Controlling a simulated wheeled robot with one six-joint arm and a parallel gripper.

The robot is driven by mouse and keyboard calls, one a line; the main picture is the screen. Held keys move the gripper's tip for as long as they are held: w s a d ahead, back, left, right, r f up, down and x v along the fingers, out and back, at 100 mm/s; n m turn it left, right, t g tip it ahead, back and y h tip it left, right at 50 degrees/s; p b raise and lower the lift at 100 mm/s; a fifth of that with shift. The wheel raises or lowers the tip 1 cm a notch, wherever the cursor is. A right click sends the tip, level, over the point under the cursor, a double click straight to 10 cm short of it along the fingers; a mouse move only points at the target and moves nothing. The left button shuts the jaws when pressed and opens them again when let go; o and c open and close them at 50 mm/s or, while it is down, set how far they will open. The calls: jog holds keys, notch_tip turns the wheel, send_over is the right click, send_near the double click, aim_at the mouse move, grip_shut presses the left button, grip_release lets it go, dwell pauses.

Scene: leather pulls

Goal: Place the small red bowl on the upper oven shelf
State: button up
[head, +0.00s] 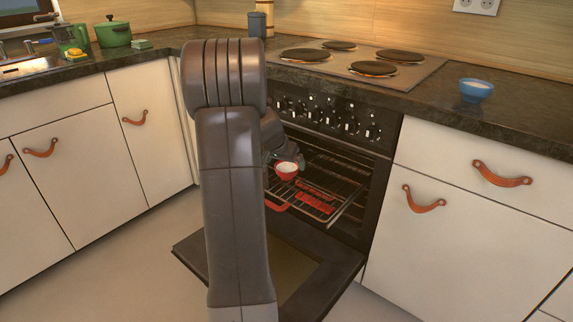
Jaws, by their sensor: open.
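The small red bowl (287,174), with a pale inside, is at the open oven (370,180), at the left front of the wire shelf (345,203). It looks upright; I cannot tell whether it rests on the shelf or is a little above it. My gripper (285,161) is open at the bowl's back rim, partly hidden by my arm. I cannot tell whether the fingers touch the bowl. The wire shelf sticks out of the oven and bears flat red pieces (315,196). My arm hides the oven's left side.
The oven door (325,267) is folded down in front. A blue bowl (476,91) stands on the dark counter right of the hob (350,65). A green pot (114,34) stands at the back left. White cupboards with leather pulls flank the oven; floor shows at lower left.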

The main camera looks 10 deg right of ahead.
jog(key=p+v, duration=0.1)
jog(key=v, duration=0.6)
jog(key=shift+r, duration=0.2)
jog(key=shift+o, duration=0.3)
jog(key=shift+s+a, duration=0.1)
